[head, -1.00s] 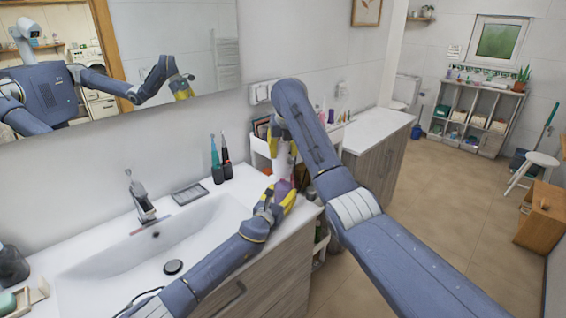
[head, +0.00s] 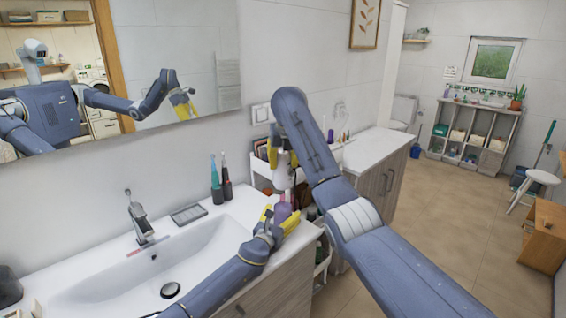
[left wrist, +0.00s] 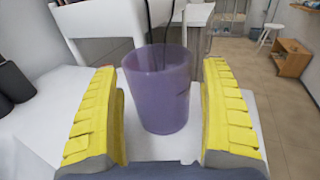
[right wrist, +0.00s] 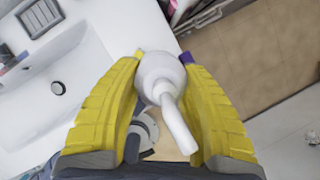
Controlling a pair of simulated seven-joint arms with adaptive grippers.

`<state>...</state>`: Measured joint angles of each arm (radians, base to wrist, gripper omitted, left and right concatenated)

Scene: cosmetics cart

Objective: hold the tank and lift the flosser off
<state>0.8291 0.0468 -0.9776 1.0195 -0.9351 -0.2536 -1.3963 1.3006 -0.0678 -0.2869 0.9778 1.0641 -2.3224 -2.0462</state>
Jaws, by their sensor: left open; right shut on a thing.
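The tank is a purple, see-through open cup (left wrist: 158,95) standing upright on the white counter. It also shows in the head view (head: 283,211). My left gripper (left wrist: 163,105) is open around it, a yellow finger on each side with small gaps. In the head view my left gripper (head: 277,222) is at the counter's right end. The flosser (right wrist: 162,75) is white with a rounded body and a thin spout. My right gripper (right wrist: 163,85) is shut on it. In the head view the flosser (head: 282,178) is above the tank, and no flosser shows in the tank's open top.
A sink (head: 150,265) fills the counter to the left. Two toothbrushes (head: 221,180) and a soap dish (head: 188,214) stand near the wall. A white cart (head: 261,170) with items is behind my grippers. Open floor (head: 470,210) lies to the right.

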